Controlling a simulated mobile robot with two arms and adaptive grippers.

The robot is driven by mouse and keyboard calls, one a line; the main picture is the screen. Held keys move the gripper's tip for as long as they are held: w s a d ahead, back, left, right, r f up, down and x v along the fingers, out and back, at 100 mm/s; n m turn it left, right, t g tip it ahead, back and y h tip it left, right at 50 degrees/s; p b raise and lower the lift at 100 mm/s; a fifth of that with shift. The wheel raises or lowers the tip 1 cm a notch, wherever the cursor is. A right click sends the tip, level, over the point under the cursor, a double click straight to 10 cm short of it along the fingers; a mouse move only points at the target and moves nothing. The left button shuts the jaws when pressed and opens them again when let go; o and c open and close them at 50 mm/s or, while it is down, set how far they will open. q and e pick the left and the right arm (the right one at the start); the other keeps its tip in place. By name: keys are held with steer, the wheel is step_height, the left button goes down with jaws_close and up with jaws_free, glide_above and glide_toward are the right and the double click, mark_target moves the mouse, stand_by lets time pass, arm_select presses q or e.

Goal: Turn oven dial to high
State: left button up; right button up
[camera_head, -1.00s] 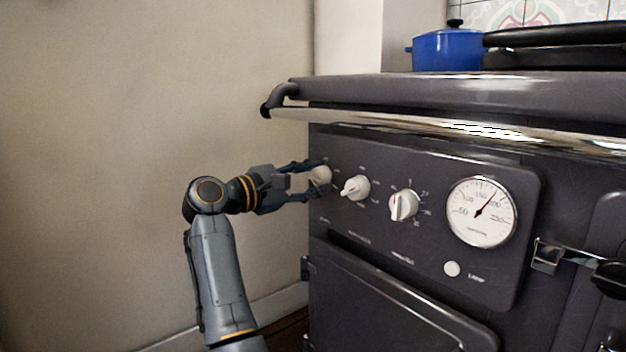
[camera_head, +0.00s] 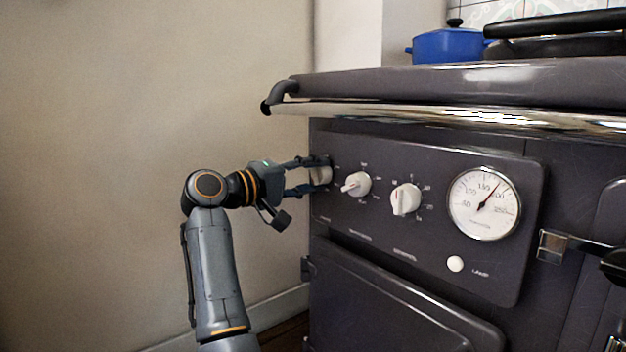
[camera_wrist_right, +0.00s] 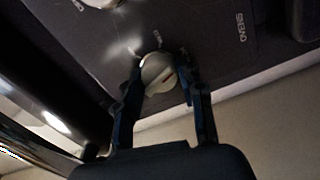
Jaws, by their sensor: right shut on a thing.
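The stove's dark front panel (camera_head: 440,225) carries three white dials in a row. My right gripper (camera_head: 313,175) is at the leftmost dial (camera_head: 321,174), with one finger above it and one below. In the right wrist view, the same dial (camera_wrist_right: 158,74) sits between the two fingertips (camera_wrist_right: 160,82), and the gripper is shut on it. The dial's marks are too small to read. The middle dial (camera_head: 356,184) and the right dial (camera_head: 405,199) are free. My left gripper is not in view.
A chrome rail (camera_head: 430,117) runs across the stove above the dials. A round gauge (camera_head: 484,204) and a small white button (camera_head: 455,264) are on the right of the panel. A blue pot (camera_head: 447,46) stands on top. A bare wall (camera_head: 150,120) is at the left.

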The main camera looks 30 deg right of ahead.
steer(key=m, duration=0.3)
steer(key=shift+b, duration=0.3)
steer(key=shift+m, duration=0.3)
steer(key=o, duration=1.2)
steer(key=shift+c, duration=0.2)
